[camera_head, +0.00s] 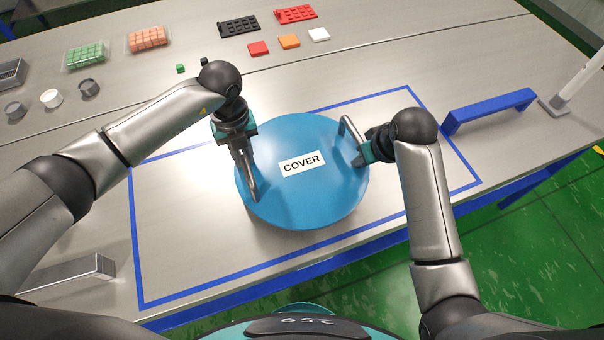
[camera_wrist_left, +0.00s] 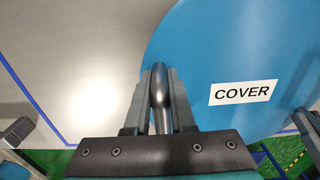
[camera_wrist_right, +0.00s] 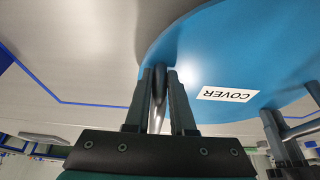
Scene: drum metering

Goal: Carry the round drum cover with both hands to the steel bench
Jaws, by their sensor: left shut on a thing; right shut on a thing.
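The round blue drum cover (camera_head: 318,205) with a white COVER label is over the steel bench (camera_head: 190,235), inside a blue outlined rectangle. I cannot tell whether it touches the bench top. My left gripper (camera_head: 252,190) is shut on the bar handle at the cover's left side; the handle (camera_wrist_left: 159,85) shows between its fingers in the left wrist view. My right gripper (camera_head: 358,158) is shut on the handle at the right side; that handle (camera_wrist_right: 158,85) shows between its fingers in the right wrist view. The cover looks roughly level.
Clear trays of green cubes (camera_head: 86,56) and orange cubes (camera_head: 148,39) stand at the back left. A black tray (camera_head: 240,27), a red tray (camera_head: 296,14) and coloured tiles lie at the back. A blue handle-shaped bracket (camera_head: 490,108) stands at right.

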